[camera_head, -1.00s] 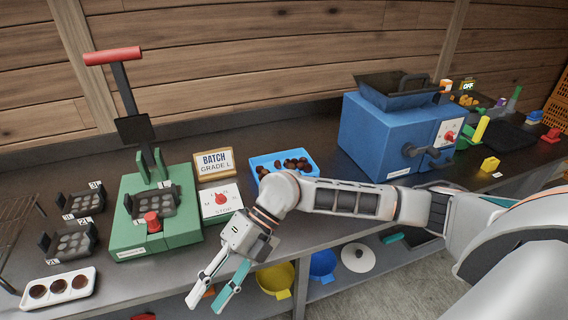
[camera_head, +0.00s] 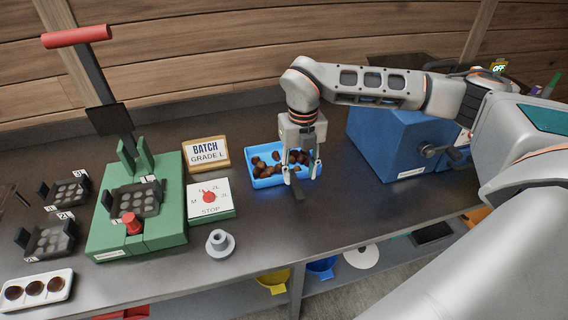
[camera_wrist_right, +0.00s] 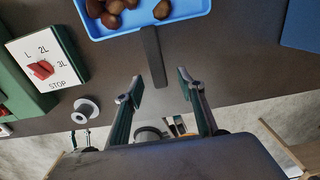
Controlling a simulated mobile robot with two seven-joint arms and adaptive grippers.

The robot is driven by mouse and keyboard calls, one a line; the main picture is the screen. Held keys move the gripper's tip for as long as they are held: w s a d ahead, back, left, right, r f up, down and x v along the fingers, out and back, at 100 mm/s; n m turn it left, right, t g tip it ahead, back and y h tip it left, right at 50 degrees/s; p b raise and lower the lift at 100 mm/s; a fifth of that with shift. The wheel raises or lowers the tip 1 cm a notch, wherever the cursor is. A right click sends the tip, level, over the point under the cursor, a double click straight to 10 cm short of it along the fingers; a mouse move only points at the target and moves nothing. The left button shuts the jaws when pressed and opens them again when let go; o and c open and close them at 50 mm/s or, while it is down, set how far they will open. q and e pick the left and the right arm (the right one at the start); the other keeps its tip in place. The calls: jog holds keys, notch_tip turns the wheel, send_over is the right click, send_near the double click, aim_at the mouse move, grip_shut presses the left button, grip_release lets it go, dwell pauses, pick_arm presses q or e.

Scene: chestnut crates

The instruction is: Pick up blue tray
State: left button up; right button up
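The blue tray (camera_head: 266,183) holds several brown chestnuts (camera_head: 268,165) and sits on the dark bench. A dark flat handle (camera_head: 297,190) sticks out from its front side; the tray (camera_wrist_right: 190,9) and the handle (camera_wrist_right: 152,55) also show in the right wrist view. My right gripper (camera_head: 302,177) points down over the tray's front edge. In the right wrist view the gripper (camera_wrist_right: 161,80) has its fingers apart, with the handle's near end roughly between the fingertips. Nothing is held. My left gripper is not in view.
The blue machine (camera_head: 385,145) stands right of the tray. To the left are the "BATCH GRADE L" sign (camera_head: 206,153), the white STOP dial box (camera_head: 210,200) and the green press (camera_head: 120,230). A grey flanged piece (camera_head: 220,243) stands near the bench's front edge.

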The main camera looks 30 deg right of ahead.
aim_at(298, 188)
jog(key=f, duration=0.7)
jog(key=shift+s+a+p, duration=0.2)
jog(key=shift+a+p, duration=0.1)
jog(key=shift+c, duration=0.4)
jog(key=shift+r, duration=0.15)
grip_shut()
